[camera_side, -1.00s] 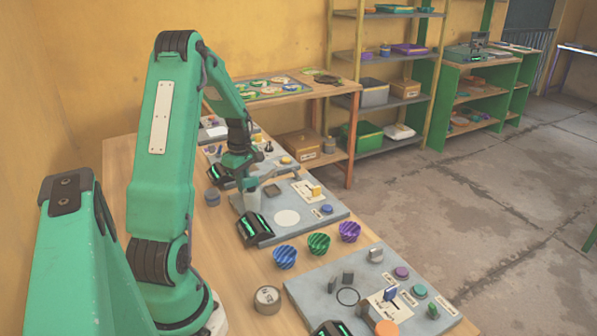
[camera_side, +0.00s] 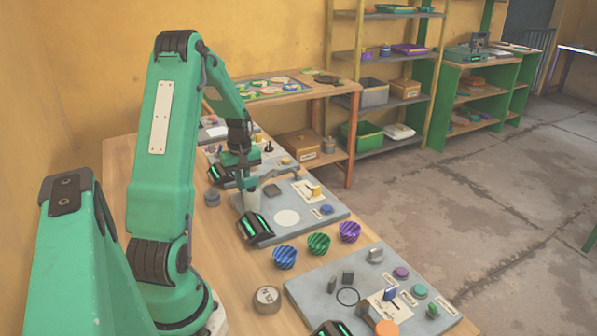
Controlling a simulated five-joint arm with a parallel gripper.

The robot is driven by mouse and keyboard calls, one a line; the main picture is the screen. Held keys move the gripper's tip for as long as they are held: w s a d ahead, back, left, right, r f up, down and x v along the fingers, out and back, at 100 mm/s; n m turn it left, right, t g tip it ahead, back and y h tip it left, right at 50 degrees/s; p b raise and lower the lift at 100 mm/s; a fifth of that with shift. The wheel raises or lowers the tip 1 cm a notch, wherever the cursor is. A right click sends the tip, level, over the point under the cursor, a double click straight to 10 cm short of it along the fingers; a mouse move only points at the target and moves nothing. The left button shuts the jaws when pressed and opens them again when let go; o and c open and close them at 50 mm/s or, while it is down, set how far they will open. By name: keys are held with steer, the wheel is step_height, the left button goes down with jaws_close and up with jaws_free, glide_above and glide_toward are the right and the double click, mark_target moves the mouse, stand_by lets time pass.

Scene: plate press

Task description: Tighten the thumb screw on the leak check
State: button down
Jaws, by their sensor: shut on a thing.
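My gripper (camera_side: 246,186) points down just above this cylinder, shut on a small part that looks like the thumb screw. The jaws and my wrist mostly hide that part, and its turn cannot be seen. The labels are too small to read, so I cannot confirm which board is the leak check.
A black box with green lights (camera_side: 256,228) sits at the board's front left corner. Blue (camera_side: 285,257), green (camera_side: 318,244) and purple (camera_side: 350,232) ribbed cups stand in front. A second grey board (camera_side: 330,275) and a tape roll (camera_side: 267,299) are nearer. Another board lies behind my gripper.

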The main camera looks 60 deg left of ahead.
steer(key=c, duration=1.5)
jaws_free()
steer(key=shift+r, duration=0.15)
steer(key=shift+r, duration=3.8)
